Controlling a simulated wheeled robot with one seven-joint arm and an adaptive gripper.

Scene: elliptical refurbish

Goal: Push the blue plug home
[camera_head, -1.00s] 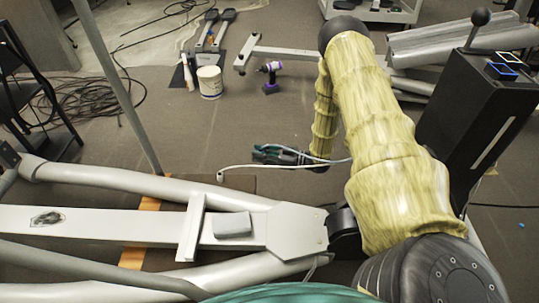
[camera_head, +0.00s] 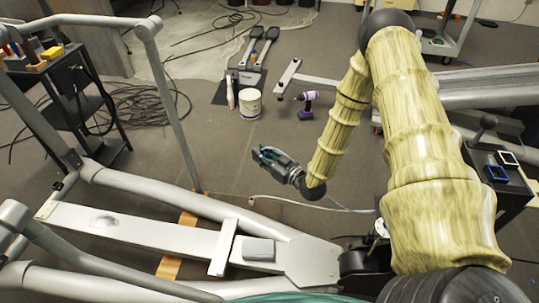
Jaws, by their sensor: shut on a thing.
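My gripper (camera_head: 262,154) hangs out over the floor left of my yellow-sleeved arm, fingers pointing up and left. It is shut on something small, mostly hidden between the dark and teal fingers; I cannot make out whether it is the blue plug. No blue plug is clearly seen elsewhere. A thin white cable (camera_head: 290,202) runs below the gripper, its left end near the grey machine frame.
The pale grey machine frame (camera_head: 130,232) with tubular rails fills the lower left. A white bucket (camera_head: 250,104) and purple drill (camera_head: 306,104) stand on the floor beyond. A tool stand (camera_head: 70,92) is at upper left.

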